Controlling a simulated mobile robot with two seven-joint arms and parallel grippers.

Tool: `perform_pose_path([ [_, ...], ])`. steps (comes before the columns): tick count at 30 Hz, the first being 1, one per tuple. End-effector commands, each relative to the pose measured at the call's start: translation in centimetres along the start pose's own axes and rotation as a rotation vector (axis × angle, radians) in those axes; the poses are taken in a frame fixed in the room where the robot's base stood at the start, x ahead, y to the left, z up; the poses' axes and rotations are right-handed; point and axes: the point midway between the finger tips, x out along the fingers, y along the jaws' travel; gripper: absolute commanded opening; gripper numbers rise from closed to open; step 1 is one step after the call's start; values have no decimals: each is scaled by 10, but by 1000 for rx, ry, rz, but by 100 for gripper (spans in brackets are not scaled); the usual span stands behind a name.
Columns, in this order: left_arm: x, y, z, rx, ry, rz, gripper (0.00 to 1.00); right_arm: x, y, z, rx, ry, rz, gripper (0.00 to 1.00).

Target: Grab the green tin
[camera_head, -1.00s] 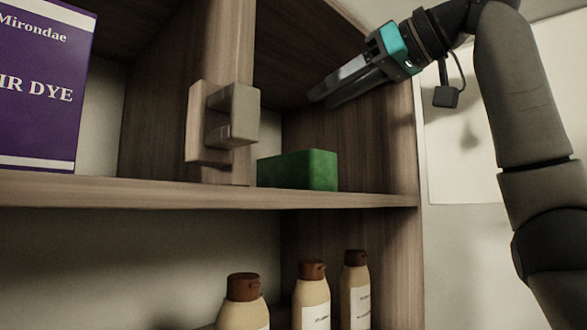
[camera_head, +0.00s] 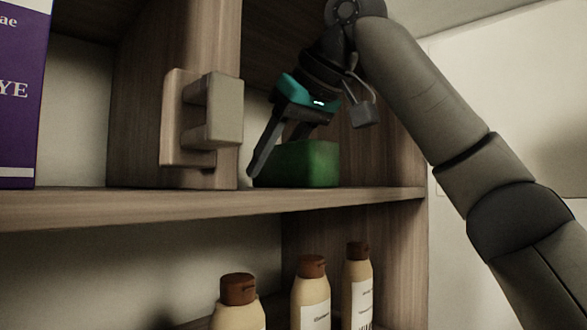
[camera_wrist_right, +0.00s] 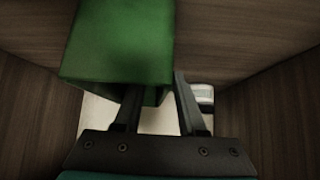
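The green tin (camera_head: 312,163) is a plain box standing on the shelf, in the right compartment behind the front edge. My right gripper (camera_head: 272,157) reaches down at it from above. Its fingers are apart; one comes down at the tin's left side, and the other is partly hidden near the tin's top. In the right wrist view the tin (camera_wrist_right: 120,40) fills the upper left. One finger of the gripper (camera_wrist_right: 155,88) lies along its right side, and the other meets its lower edge. Whether either finger touches it I cannot tell. My left gripper is not in view.
The wooden shelf (camera_head: 130,207) has a divider with a blocky wooden bracket (camera_head: 212,112) left of the tin. A purple hair dye box (camera_head: 20,95) stands at the far left. Several brown-capped bottles (camera_head: 312,292) stand below. A side wall closes the compartment's right.

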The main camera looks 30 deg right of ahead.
Motion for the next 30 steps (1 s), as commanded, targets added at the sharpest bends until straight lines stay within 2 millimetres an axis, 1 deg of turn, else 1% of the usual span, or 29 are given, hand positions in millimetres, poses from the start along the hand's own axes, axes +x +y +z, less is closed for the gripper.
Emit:
perform_pose_path([
  [3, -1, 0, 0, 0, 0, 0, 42, 6, 0, 0, 0, 1, -1, 40],
  [9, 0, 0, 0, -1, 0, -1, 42, 6, 0, 0, 0, 1, -1, 40],
  [18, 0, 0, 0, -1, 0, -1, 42, 6, 0, 0, 0, 2, -1, 6],
  [20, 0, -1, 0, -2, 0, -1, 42, 6, 0, 0, -1, 2, -1, 0],
  [30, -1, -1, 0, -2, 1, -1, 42, 6, 0, 0, -1, 2, -1, 0],
])
